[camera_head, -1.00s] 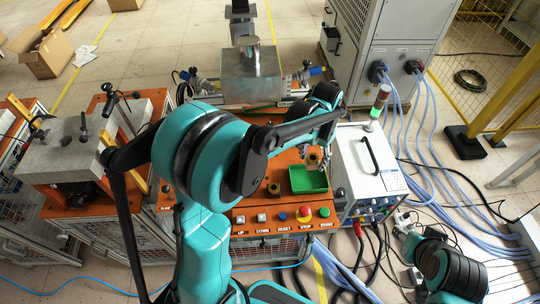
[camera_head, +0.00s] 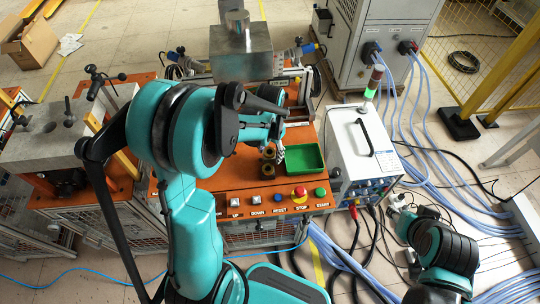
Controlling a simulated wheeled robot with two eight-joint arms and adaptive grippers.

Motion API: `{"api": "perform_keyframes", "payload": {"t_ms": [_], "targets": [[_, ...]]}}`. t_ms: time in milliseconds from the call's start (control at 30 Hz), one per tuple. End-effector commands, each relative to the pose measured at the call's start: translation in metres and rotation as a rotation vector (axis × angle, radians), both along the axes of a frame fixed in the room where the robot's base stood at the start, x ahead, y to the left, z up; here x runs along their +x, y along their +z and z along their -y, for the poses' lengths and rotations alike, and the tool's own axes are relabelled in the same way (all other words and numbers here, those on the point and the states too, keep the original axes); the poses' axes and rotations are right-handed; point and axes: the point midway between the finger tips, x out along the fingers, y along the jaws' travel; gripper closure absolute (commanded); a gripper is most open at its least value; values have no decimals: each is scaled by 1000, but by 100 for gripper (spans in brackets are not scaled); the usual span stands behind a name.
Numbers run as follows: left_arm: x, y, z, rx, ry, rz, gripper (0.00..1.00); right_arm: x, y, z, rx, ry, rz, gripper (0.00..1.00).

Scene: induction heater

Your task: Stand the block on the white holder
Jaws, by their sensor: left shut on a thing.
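My left gripper (camera_head: 279,146) hangs over the orange bench top, left of the green tray, partly hidden behind its own arm. It is shut on a small brown block (camera_head: 268,154), held at its fingertips. A second small brown piece (camera_head: 268,171) with a dark opening is on the bench just below the held block in the picture. I cannot tell whether the two touch. I cannot make out the white holder; it may be hidden by the arm or the pieces.
A green tray (camera_head: 304,158) sits on the orange bench, right of the gripper. A row of buttons, including a red stop button (camera_head: 300,192), lines the front edge. A white box (camera_head: 362,150) with a black handle stands to the right. A metal block (camera_head: 240,58) is behind.

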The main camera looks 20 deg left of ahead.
Motion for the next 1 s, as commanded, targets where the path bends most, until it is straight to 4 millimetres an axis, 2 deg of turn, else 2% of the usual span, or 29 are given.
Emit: {"api": "perform_keyframes", "payload": {"t_ms": [33,100,467,500,567,867,1000], "targets": [[0,-11,0,0,0,0,81,0,-6,0,0,0,0,60],[0,-18,0,0,0,0,81,0,-7,0,0,0,0,60],[0,-21,0,0,1,0,81,0,-10,0,0,0,0,60],[0,-21,0,0,1,0,42,0,-10,0,0,0,0,60],[0,-20,0,0,1,0,27,0,-9,0,0,0,0,60],[0,-20,0,0,1,0,27,0,-9,0,0,0,0,60],[0,-11,0,0,1,0,27,0,-3,0,0,0,0,60]]}}
